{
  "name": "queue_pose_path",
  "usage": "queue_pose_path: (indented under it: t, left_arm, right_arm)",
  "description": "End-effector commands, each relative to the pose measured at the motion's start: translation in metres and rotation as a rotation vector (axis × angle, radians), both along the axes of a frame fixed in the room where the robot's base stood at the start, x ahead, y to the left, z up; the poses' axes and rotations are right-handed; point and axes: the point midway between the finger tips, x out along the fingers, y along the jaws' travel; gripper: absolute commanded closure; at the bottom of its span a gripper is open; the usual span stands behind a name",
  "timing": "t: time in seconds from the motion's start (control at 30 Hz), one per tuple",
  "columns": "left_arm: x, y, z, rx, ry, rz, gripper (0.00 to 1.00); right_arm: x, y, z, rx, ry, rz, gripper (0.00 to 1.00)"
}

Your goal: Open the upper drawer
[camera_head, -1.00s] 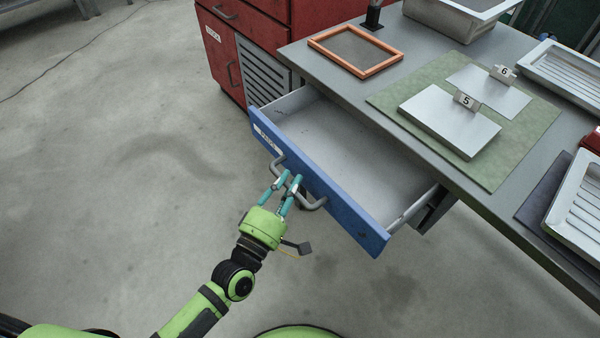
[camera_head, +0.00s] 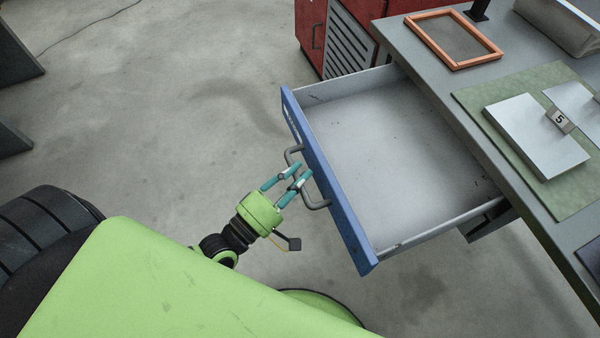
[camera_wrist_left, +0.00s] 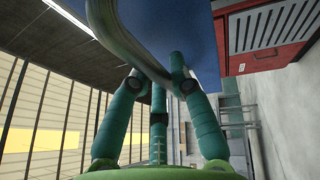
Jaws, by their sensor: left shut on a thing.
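The upper drawer (camera_head: 395,150) has a blue front and a pale grey inside. It stands well out from under the grey workbench, and the part of it in view is empty. A grey bar handle (camera_head: 318,204) is fixed to its front. My left gripper (camera_head: 298,173) is shut on the handle's bar. In the left wrist view the grey handle (camera_wrist_left: 125,40) passes between the teal fingers, with the blue drawer front (camera_wrist_left: 185,35) behind it. My right gripper is in neither current view.
An orange frame (camera_head: 492,57), a green mat (camera_head: 475,97) and a metal plate (camera_head: 535,140) by a tag marked 5 lie on the workbench (camera_head: 425,65). A red cabinet (camera_head: 312,30) stands at the back. Bare floor lies left of the drawer.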

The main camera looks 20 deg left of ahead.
Motion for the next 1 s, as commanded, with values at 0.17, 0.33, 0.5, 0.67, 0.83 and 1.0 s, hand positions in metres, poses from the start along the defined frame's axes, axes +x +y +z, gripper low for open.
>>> queue_pose_path:
  t: [0.17,0.33,0.5,0.67,0.83,1.0]
  left_arm:
    - [0.0,0.0,0.0,-0.002,0.001,0.001,0.54]
    - [0.0,0.0,0.0,-0.001,0.001,0.001,0.54]
    - [0.0,0.0,0.0,0.0,0.0,0.0,0.54]
    - [-0.005,0.002,-0.002,0.001,0.002,0.0,0.54]
    - [-0.029,0.011,-0.007,0.004,0.005,-0.002,0.54]
    - [-0.064,0.025,-0.014,0.002,0.008,-0.002,0.54]
  right_arm:
    - [-0.001,0.006,0.0,0.008,0.0,0.002,0.6]
    - [0.0,0.007,0.0,0.009,-0.002,0.002,0.6]
    - [-0.003,-0.001,0.0,-0.001,0.002,0.003,0.6]
    - [-0.001,0.0,0.0,0.001,0.0,0.002,0.6]
    - [0.0,0.001,0.0,0.001,-0.002,0.002,0.6]
    - [0.0,0.001,0.0,0.001,-0.002,0.001,0.6]
